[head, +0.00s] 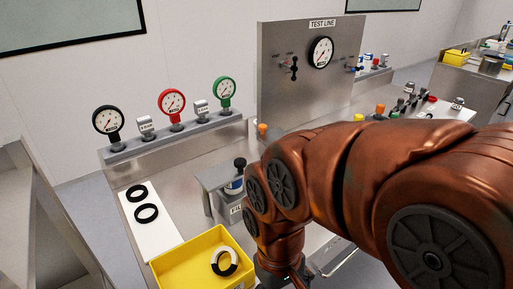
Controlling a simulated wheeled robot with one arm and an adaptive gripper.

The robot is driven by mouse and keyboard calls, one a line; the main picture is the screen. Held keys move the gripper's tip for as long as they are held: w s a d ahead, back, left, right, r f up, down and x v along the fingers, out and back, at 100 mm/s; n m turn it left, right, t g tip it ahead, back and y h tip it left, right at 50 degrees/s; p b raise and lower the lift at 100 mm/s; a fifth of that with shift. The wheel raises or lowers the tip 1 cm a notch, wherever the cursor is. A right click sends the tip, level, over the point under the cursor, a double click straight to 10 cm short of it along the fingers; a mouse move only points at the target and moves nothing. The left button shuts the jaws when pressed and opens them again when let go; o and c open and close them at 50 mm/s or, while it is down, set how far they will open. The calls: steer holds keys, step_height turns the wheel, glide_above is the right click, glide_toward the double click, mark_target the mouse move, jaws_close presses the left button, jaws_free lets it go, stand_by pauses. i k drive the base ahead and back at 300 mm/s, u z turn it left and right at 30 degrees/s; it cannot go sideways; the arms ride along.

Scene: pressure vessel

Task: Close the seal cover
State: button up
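A grey metal fixture (214,186) stands on the bench in the middle of the head view, just left of my copper arm. A black knob (240,163) stands up at its back, above a blue and white part. A label on its front is partly covered by my arm. I cannot tell for certain which part is the seal cover, or how far open it is. My arm hides the fixture's right side. My forearm reaches down to the bottom edge in front of the fixture, and my gripper's fingers are out of the picture.
A yellow tray (165,275) at the bottom holds a black and white ring (224,262). Two black rings (146,213) lie on a white mat (160,240). Black, red and green gauges (171,102) line the back left. A TEST LINE panel (290,98) stands behind my arm.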

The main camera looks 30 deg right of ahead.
mark_target(265, 136)
steer(key=z, duration=0.85)
